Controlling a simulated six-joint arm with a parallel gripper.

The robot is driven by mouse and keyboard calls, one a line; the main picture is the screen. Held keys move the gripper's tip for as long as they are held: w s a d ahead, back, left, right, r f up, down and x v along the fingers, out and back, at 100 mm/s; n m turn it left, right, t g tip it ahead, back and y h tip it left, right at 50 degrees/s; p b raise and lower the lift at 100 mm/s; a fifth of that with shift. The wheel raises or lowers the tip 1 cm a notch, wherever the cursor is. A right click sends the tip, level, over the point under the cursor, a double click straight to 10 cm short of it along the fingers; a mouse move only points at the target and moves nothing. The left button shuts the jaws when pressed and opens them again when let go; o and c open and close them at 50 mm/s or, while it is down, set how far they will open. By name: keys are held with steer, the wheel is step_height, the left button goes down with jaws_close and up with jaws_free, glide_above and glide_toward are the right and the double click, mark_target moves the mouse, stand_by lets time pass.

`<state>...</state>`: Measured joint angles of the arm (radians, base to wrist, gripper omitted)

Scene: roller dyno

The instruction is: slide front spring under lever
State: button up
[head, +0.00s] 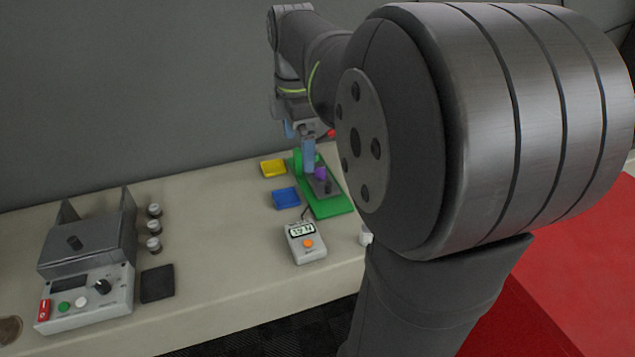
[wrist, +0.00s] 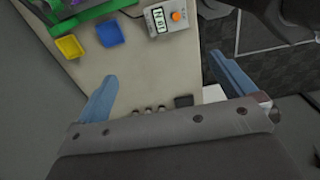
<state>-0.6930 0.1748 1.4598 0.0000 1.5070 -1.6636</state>
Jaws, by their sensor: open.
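A green fixture (head: 331,207) stands toward the far right end of the bench in the head view, with a purple part (head: 320,173) and a grey plate with a dark knob (head: 327,187) on it. I cannot make out which part is the front spring or the lever. In the wrist view the green fixture (wrist: 97,11) is cut off at the top left. My gripper (head: 306,160) has blue fingers and appears at or above the fixture in the head view, hiding part of it. In the wrist view my gripper (wrist: 162,68) is open, with nothing between the fingers.
A yellow tray (head: 273,168) and a blue tray (head: 285,198) lie left of the fixture. A grey meter (head: 305,243) with a display lies in front. A control box (head: 85,300), several small cylinders (head: 154,227) and a black pad (head: 157,283) are left. The bench middle is clear.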

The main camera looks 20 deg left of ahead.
steer(key=shift+c, duration=0.4)
steer(key=shift+w, duration=0.15)
steer(key=c, duration=0.4)
steer(key=w, duration=0.2)
steer(key=w+f, duration=0.1)
steer(key=w, duration=0.1)
steer(key=w+f, duration=0.1)
steer(key=w, duration=0.1)
steer(key=shift+w+a, duration=0.35)
steer(key=shift+w, duration=0.05)
steer(key=c, duration=0.8)
glide_above(328, 184)
step_height(328, 184, down, 4)
step_height(328, 184, down, 17)
steer(key=shift+f, duration=0.1)
jaws_close()
